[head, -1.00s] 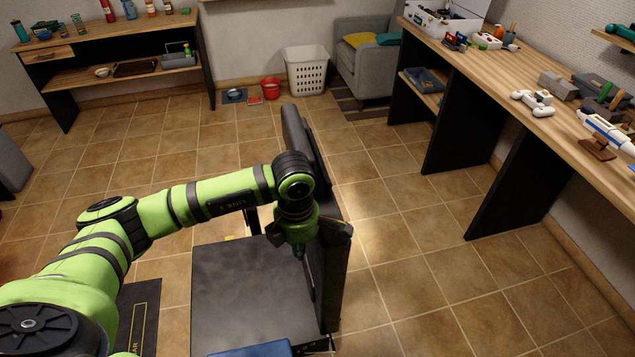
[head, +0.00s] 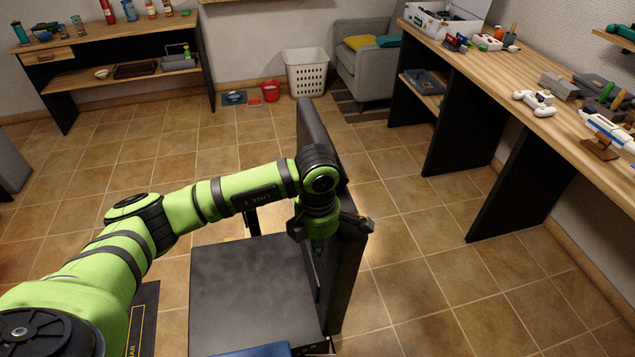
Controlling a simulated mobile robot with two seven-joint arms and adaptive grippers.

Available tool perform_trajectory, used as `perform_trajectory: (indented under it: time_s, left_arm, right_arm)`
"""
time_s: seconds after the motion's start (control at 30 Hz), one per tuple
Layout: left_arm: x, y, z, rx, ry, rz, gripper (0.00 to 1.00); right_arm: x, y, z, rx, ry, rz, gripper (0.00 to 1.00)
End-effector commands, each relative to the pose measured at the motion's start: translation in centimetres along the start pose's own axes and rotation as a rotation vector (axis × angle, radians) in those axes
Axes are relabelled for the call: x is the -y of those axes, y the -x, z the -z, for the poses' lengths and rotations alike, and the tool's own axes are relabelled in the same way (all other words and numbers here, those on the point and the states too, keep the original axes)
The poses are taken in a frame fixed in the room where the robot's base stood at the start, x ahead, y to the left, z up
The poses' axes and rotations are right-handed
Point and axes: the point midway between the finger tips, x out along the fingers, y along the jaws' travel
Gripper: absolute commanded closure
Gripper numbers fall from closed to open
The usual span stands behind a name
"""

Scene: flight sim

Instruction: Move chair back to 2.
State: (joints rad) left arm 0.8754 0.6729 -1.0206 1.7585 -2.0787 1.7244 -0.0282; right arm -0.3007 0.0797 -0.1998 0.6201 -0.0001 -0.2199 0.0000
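The chair has a dark grey seat (head: 252,292) at the lower middle. Its tall dark chair back (head: 346,275) stands along the seat's right side and leans slightly right. My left arm reaches in from the left. My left gripper (head: 327,232) points down at the chair back, with its dark fingers spread apart. It overlaps the back in the picture, and the exact contact is hidden. No number marking for the back's position can be made out. My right gripper is not in view.
A blue object (head: 255,350) shows at the bottom edge by the seat. A long workbench (head: 490,105) with several tools runs along the right. A shelf table (head: 110,45), white basket (head: 306,73), red bucket (head: 270,91) and grey armchair (head: 366,68) stand behind. Tiled floor right of the chair is clear.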

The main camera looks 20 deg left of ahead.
Motion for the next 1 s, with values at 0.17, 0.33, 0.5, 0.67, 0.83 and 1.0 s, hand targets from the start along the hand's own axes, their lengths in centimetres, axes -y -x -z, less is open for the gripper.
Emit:
perform_trajectory:
  time_s: [0.17,0.33,0.5,0.67,0.83,1.0]
  left_arm:
    - [0.1,-0.2,-0.8,0.002,-0.002,0.001,1.0]
    - [0.1,-0.2,-1.5,0.001,-0.002,0.001,1.0]
    - [0.1,-0.2,-2.2,0.001,-0.002,0.0,1.0]
    - [0.1,-0.3,-2.8,0.002,-0.002,0.001,1.0]
    - [0.1,-0.4,-3.5,0.002,-0.002,0.0,1.0]
    - [0.1,-0.4,-4.2,0.001,-0.002,0.001,1.0]
  right_arm:
    - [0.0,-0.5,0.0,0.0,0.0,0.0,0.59]
    - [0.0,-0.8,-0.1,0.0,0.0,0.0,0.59]
    - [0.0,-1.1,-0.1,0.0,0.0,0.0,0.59]
    - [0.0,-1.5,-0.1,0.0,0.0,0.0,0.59]
    - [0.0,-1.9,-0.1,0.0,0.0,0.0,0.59]
    - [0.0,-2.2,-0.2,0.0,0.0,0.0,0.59]
